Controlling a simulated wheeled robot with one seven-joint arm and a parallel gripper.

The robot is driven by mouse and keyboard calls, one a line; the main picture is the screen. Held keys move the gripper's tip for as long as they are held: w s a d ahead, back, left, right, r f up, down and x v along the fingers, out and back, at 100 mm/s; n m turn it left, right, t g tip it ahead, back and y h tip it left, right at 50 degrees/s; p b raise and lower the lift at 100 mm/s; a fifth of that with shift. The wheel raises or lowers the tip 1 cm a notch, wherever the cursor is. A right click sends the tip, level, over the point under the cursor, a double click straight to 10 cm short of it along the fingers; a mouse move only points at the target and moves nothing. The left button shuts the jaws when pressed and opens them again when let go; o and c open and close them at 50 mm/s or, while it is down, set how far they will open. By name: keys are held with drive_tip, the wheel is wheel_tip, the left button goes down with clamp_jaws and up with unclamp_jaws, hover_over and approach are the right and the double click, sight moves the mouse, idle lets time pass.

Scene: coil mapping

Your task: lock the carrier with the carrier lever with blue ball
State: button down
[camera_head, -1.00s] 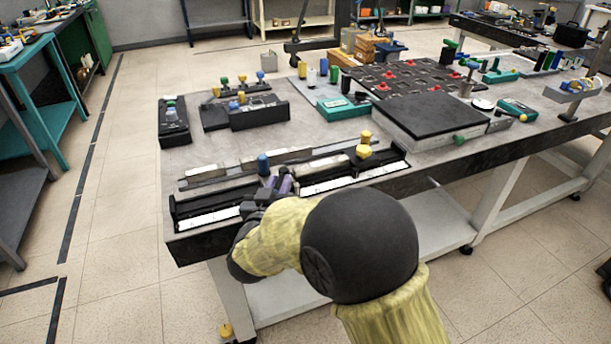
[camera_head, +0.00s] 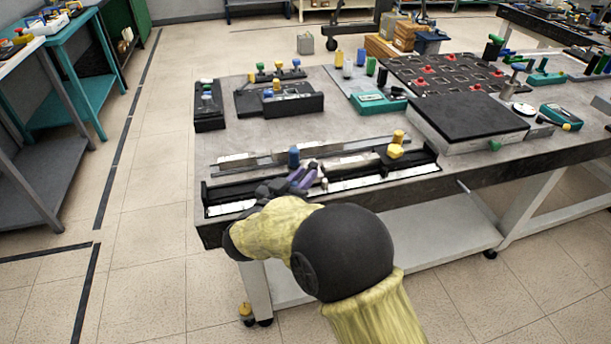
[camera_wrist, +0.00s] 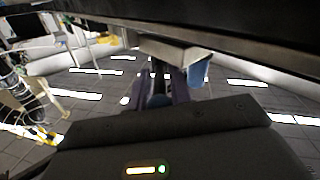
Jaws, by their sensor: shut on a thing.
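The long black rail fixture (camera_head: 228,190) lies along the table's front edge, with a bright strip along its front. On it are a blue upright knob (camera_head: 293,157) and, to the right, a yellow knob (camera_head: 396,151). My gripper (camera_head: 303,176) is at the fixture's front, just below the blue knob, with purple fingers. In the wrist view, the fingers (camera_wrist: 158,92) are close together around a small dark-blue rounded thing (camera_wrist: 157,101), which looks like the lever's blue ball. The lever's shaft is mostly hidden.
Behind the fixture are black blocks with coloured knobs (camera_head: 290,100). A black-topped plate (camera_head: 465,120) and a board with red pieces (camera_head: 435,75) lie to the right. Bare table top (camera_head: 350,125) lies between them. A dark fixture edge (camera_wrist: 200,35) spans the wrist view's top.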

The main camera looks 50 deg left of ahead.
drive_tip(key=c, duration=1.3)
unclamp_jaws()
drive_tip(key=v, duration=1.7)
drive_tip(key=shift+s+r+p, duration=0.1)
drive_tip(key=shift+s+p, duration=0.1)
drive_tip(key=shift+p, duration=0.2)
drive_tip(key=shift+w, duration=0.15)
